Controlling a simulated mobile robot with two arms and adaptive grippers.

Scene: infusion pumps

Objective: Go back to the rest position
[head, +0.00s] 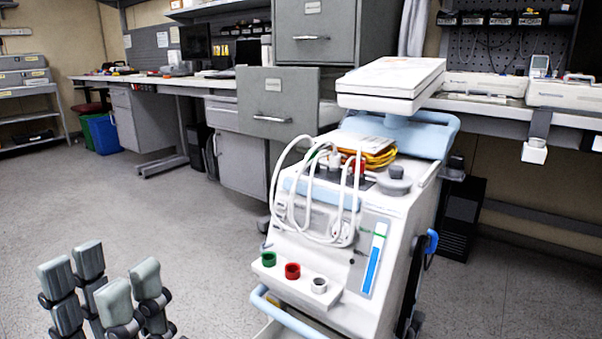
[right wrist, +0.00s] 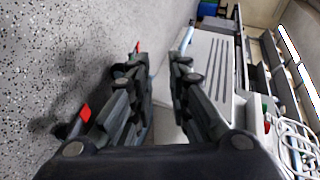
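My left gripper (head: 101,275) is at the lower left of the head view, over the floor and to the left of the cart. Its grey-padded fingers stand apart with nothing between them. My right gripper (right wrist: 159,55) shows in the right wrist view, its dark fingers apart and nothing held between the tips. It is not clearly visible in the head view. The white medical cart (head: 400,205) stands right of centre in the head view, with looped white cables (head: 283,190) on its front. The cart also shows beside the right gripper in the right wrist view (right wrist: 212,70).
Green (head: 268,259), red (head: 292,271) and white (head: 319,285) cups sit on the cart's front ledge. A grey cabinet with an open drawer (head: 278,105) stands behind it. A workbench (head: 480,105) runs along the back right. Floor (head: 150,215) to the left is clear.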

